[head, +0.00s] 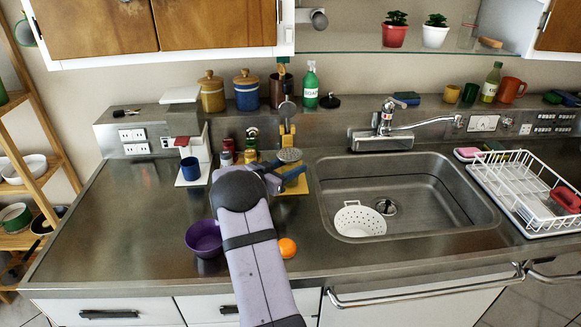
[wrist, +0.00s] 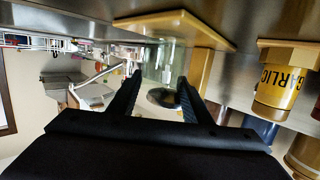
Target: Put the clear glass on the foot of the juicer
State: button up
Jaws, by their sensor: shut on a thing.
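My gripper (wrist: 158,82) is shut on the clear glass (wrist: 166,58), which shows between its fingers in the wrist view. That view is upside down. The glass overlaps the edge of a yellow board (wrist: 200,28); I cannot tell whether it touches it. In the head view my arm hides most of the gripper, and I cannot make out the glass. The white juicer (head: 207,143) stands at the back left of the counter, left of my gripper. A blue cup (head: 190,169) stands at its foot (head: 183,183).
Spice jars (head: 228,147) and utensils stand between the juicer and my gripper. A purple bowl (head: 203,238) and an orange (head: 287,248) lie near my arm. The sink (head: 450,205) is to the right. The left of the counter (head: 120,220) is clear.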

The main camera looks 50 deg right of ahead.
jog(key=shift+f, duration=0.3)
dwell(0.5)
jog(key=o, duration=1.2)
jog(key=shift+a, duration=0.1)
jog(key=p+v, duration=0.2)
jog(key=v, duration=0.4)
jog(key=shift+a+r+p, duration=0.1)
jog(key=shift+p, duration=0.2)
jog(key=shift+v, duration=0.85)
